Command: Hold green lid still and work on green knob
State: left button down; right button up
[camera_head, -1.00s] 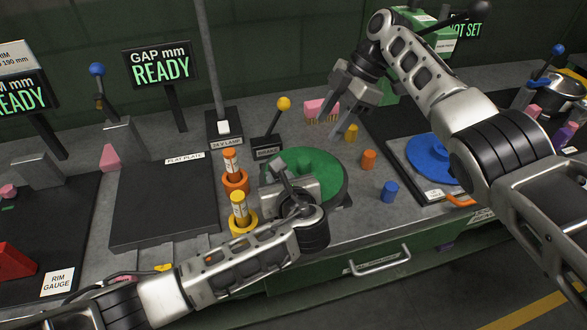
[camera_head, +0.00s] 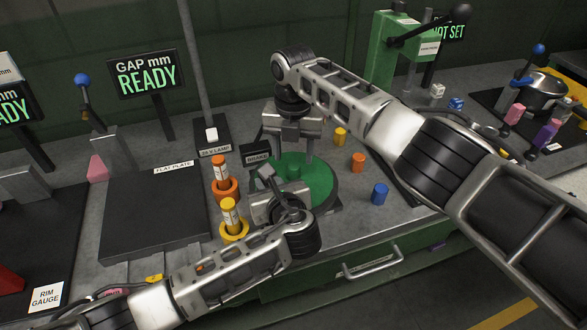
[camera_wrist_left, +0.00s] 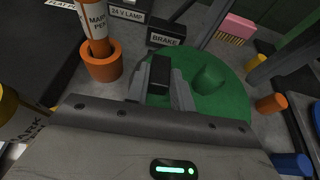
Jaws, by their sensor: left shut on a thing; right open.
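The green lid (camera_head: 322,182) is a flat round disc on the bench, with a raised green knob (camera_head: 293,172) at its middle. My left gripper (camera_head: 266,176) is shut at the lid's left rim. In the left wrist view its fingers (camera_wrist_left: 160,78) overlap the edge of the lid (camera_wrist_left: 225,105), and the knob (camera_wrist_left: 208,78) stands clear of them. My right gripper (camera_head: 289,152) is open and points down, its fingers either side of and just behind or above the knob. I cannot tell whether they touch it.
Orange (camera_head: 223,185) and yellow (camera_head: 231,232) holders with pens stand left of the lid. The brake box (camera_head: 257,154) is behind it. Small yellow (camera_head: 340,136), orange (camera_head: 358,162) and blue (camera_head: 379,194) cylinders stand to the right. The flat plate (camera_head: 150,215) is bare.

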aim_at(293, 166)
jog(key=shift+f, duration=1.8)
jog(key=m, duration=1.2)
jog(key=shift+c, duration=0.3)
